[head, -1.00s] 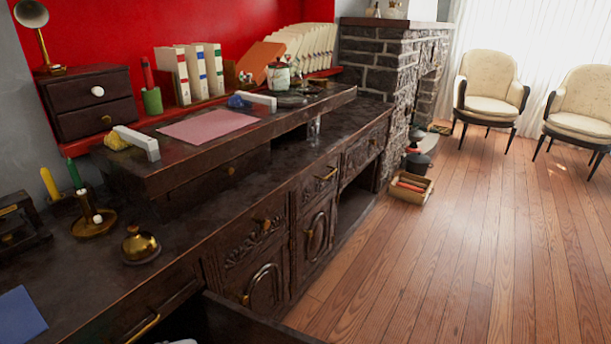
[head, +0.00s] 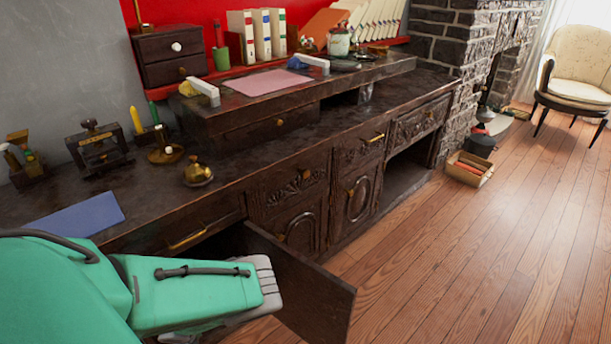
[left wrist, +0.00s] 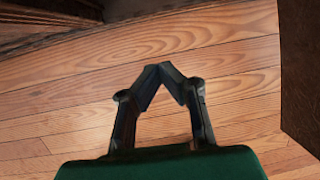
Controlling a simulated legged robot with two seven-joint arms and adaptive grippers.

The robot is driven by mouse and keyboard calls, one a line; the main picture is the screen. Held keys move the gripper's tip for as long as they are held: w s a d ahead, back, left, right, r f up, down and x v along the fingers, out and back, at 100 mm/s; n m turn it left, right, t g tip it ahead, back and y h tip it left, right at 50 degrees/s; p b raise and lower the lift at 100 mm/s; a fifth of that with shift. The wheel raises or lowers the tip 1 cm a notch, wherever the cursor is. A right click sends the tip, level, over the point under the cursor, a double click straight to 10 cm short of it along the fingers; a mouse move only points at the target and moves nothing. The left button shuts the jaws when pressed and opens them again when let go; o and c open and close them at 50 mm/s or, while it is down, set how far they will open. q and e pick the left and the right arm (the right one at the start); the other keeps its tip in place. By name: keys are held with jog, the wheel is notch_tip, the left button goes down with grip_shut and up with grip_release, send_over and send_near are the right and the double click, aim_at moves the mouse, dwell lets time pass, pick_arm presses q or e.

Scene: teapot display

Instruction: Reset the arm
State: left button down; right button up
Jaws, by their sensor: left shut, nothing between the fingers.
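My left gripper (left wrist: 162,68) shows in the left wrist view with its two dark fingers meeting at the tips. It is shut and empty above the wooden floor (left wrist: 60,115). In the head view my green left arm comes in at the lower left, in front of the cabinet, and its gripper is not visible there. A dark panel stands at the right edge of the left wrist view. My right gripper is in neither view.
A brass bell (head: 197,172), a blue sheet (head: 80,217) and candles (head: 140,125) are on the counter. A box (head: 470,168) sits on the floor by the stone fireplace. The floor (head: 480,270) at right is clear.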

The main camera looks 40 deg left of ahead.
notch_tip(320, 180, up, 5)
jog(key=p, duration=0.4)
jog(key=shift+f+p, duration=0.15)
jog(key=shift+p, duration=0.15)
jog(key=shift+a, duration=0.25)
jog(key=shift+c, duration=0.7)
pick_arm(q)
jog(key=d+r+n+h, duration=0.3)
jog(key=d+r+n, duration=1.6)
jog(key=d+r, duration=0.9)
notch_tip(320, 180, up, 4)
jog(key=shift+w+d+f+g, duration=0.15)
jog(key=shift+w+g, duration=0.25)
jog(key=shift+w, duration=0.05)
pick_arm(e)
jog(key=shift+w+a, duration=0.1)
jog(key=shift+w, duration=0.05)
